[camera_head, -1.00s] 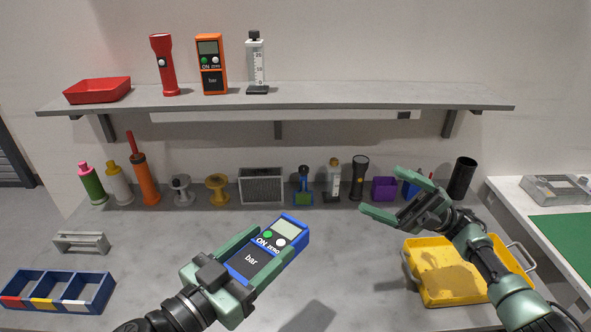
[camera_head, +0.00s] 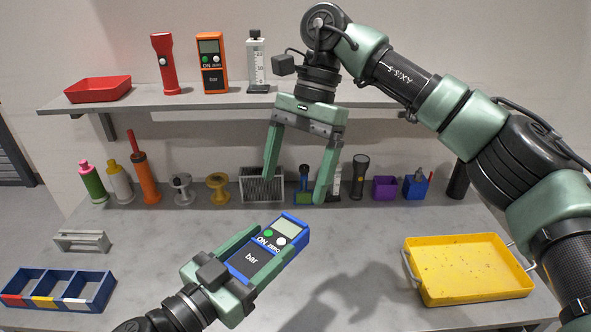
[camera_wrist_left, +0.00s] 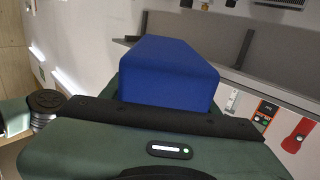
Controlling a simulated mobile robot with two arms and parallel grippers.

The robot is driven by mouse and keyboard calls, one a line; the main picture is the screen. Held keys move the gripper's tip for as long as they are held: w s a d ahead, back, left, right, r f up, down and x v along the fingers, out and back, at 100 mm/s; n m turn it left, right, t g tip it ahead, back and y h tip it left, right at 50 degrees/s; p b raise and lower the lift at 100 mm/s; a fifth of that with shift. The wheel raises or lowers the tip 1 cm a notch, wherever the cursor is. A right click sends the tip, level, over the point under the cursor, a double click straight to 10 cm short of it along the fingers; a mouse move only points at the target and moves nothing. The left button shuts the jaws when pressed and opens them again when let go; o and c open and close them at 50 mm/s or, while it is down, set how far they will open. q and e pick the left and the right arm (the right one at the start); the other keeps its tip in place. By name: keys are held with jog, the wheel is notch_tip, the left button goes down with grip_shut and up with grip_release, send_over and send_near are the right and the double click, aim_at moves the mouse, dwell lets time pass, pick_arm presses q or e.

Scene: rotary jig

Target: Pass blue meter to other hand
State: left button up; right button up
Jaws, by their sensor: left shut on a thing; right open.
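The blue meter (camera_head: 287,235) has a grey display, a green and a white button and a dark panel reading "bar". My left gripper (camera_head: 254,259) is shut on its lower part and holds it above the table, display end up and to the right. The left wrist view shows the meter's plain blue end (camera_wrist_left: 168,75) beyond the gripper body. My right gripper (camera_head: 296,190) is open and empty, fingers pointing down, above and behind the meter. Its fingers appear apart from the meter.
A yellow tray (camera_head: 468,290) stands at the right. A blue divided bin (camera_head: 57,304) and a grey handled block (camera_head: 82,241) are at the left. Several tools line the wall. The shelf (camera_head: 150,103) holds a red tray (camera_head: 97,89), a red flashlight (camera_head: 165,64) and an orange meter (camera_head: 213,85).

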aim_at(281, 232)
jog(key=x, duration=1.1)
jog(key=shift+f, duration=0.1)
jog(key=c, duration=1.3)
pick_arm(q)
jog(key=o, duration=1.2)
pick_arm(e)
jog(key=c, duration=0.3)
pick_arm(q)
jog(key=o, duration=0.4)
